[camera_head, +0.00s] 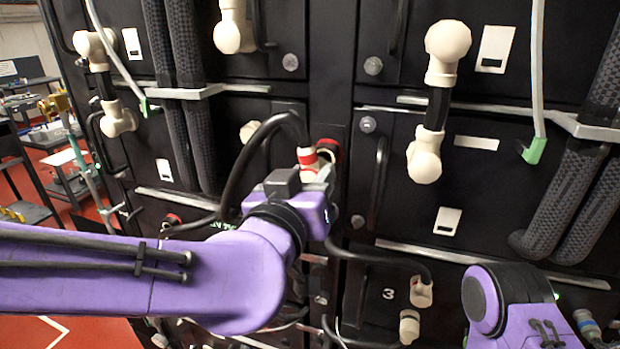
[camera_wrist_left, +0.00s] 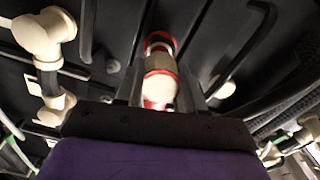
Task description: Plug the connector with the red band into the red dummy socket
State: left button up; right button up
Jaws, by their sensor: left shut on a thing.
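The connector with the red band (camera_head: 308,158) is cream-coloured, with a thick black cable arching from its top to the left. My left gripper (camera_head: 318,178) is shut on it, in front of the rack. The red dummy socket (camera_head: 330,149) is just behind and right of the connector, partly hidden by it. In the left wrist view, the connector (camera_wrist_left: 160,88) sits between the two fingers, and the red socket ring (camera_wrist_left: 158,39) is straight beyond its far end. I cannot tell whether the two touch. My right gripper is out of view; only my right arm shows at lower right.
The black battery rack fills the view. Cream elbow connectors (camera_head: 424,160) stick out from it, and ribbed black hoses (camera_head: 575,180) hang at right. A green-ended cable (camera_head: 535,150) hangs near them. Cream plugs (camera_head: 421,292) and cables sit lower down.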

pick_arm(q)
jog(key=shift+x, duration=1.55)
jog(key=o, duration=1.2)
jog(key=shift+o, duration=0.2)
jog(key=shift+s, duration=0.2)
jog(key=b+v, duration=0.2)
jog(key=v, duration=0.8)
jog(key=shift+s, duration=0.1)
